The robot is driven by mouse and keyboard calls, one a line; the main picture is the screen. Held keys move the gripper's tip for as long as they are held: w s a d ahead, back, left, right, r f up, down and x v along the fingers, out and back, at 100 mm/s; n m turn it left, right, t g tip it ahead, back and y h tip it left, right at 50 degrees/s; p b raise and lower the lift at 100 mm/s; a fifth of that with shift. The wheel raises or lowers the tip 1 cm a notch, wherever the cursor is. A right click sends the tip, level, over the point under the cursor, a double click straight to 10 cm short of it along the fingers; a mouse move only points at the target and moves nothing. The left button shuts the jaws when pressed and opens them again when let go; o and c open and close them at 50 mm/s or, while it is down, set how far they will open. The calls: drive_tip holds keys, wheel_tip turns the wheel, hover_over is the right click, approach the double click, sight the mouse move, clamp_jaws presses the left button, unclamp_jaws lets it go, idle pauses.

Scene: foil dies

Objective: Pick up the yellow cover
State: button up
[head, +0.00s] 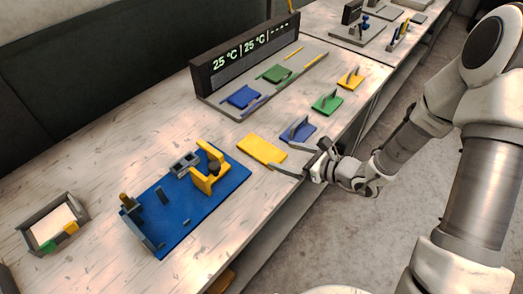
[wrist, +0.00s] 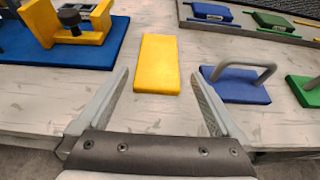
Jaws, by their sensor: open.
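A flat yellow block (head: 262,149) with no handle lies on the worktop, to the right of the blue fixture board. It also shows in the wrist view (wrist: 158,63), straight ahead between my fingers. A yellow plate with an upright grey handle (head: 350,78) lies farther off at the end of the row. I cannot tell for certain which of the two is the cover. My gripper (head: 297,158) is open and empty at the worktop's front edge, close to the flat block; it also shows in the wrist view (wrist: 160,76).
A blue handled plate (head: 298,130) and a green one (head: 327,103) stand beside the flat block. The blue board (head: 180,220) carries a yellow clamp (head: 210,170). A display rack (head: 245,55) stands behind. A small tray (head: 50,222) is at left. Bare worktop lies between.

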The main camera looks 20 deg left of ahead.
sight(264, 150)
drive_tip(key=shift+x, duration=3.35)
drive_tip(key=shift+s, duration=0.1)
drive_tip(key=c, duration=1.2)
